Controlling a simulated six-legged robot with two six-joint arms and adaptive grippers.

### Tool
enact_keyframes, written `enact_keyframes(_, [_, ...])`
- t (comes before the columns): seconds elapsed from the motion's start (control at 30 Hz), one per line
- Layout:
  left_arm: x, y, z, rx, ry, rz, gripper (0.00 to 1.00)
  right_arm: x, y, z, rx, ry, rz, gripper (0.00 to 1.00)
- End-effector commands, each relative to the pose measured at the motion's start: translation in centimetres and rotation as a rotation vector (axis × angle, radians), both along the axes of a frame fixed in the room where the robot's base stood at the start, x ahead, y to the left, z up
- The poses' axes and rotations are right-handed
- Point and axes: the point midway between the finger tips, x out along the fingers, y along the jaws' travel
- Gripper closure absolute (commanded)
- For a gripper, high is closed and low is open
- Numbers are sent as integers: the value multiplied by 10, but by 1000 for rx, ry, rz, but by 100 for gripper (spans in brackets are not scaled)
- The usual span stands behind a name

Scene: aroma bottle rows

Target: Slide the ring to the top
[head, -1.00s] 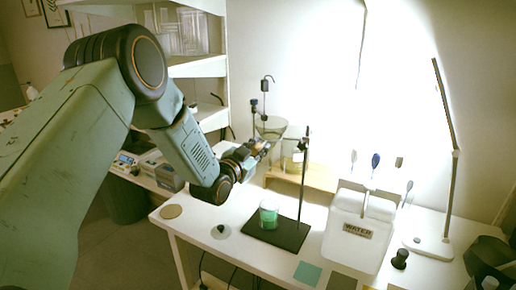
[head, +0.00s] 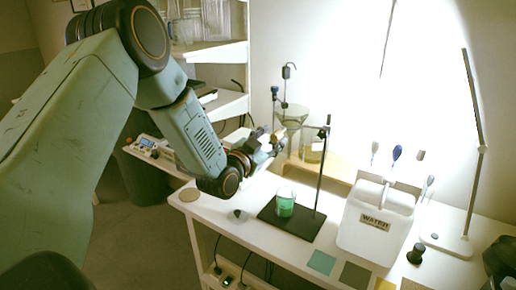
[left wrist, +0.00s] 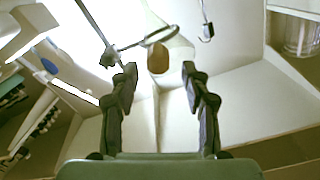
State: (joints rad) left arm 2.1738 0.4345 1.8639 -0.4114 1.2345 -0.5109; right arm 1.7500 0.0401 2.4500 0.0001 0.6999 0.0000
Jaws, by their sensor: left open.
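The ring stand has a black base (head: 291,222) on the white table and a thin upright rod (head: 321,165). A beaker (head: 285,204) with green liquid stands on the base. In the left wrist view a thin ring (left wrist: 160,35) shows beyond the fingers, with a brown knob (left wrist: 158,58) on the near side. My left gripper (head: 274,140) is left of the rod, at about its upper half. In the left wrist view my left gripper (left wrist: 160,82) is open, its fingertips on either side of the knob with gaps. My right gripper is not in view.
A white box (head: 376,222) labelled WATER, or similar, holds several upright tools right of the stand. A lamp (head: 478,150) stands further right. A glass funnel (head: 292,112) is behind the gripper. Coloured squares (head: 321,262) lie at the front edge.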

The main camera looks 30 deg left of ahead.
Motion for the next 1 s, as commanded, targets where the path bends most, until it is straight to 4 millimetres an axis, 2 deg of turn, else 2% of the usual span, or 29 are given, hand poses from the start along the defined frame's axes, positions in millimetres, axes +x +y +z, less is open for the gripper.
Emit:
enact_keyframes(0.2, [-41,3,0,-6,0,4,53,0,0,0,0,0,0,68])
enact_keyframes(0.4, [-67,4,1,-4,-1,4,53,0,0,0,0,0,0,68])
enact_keyframes(0.6, [-78,3,1,-2,-4,2,53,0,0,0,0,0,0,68])
enact_keyframes(1.0, [-79,3,1,-1,-4,0,53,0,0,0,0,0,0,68])
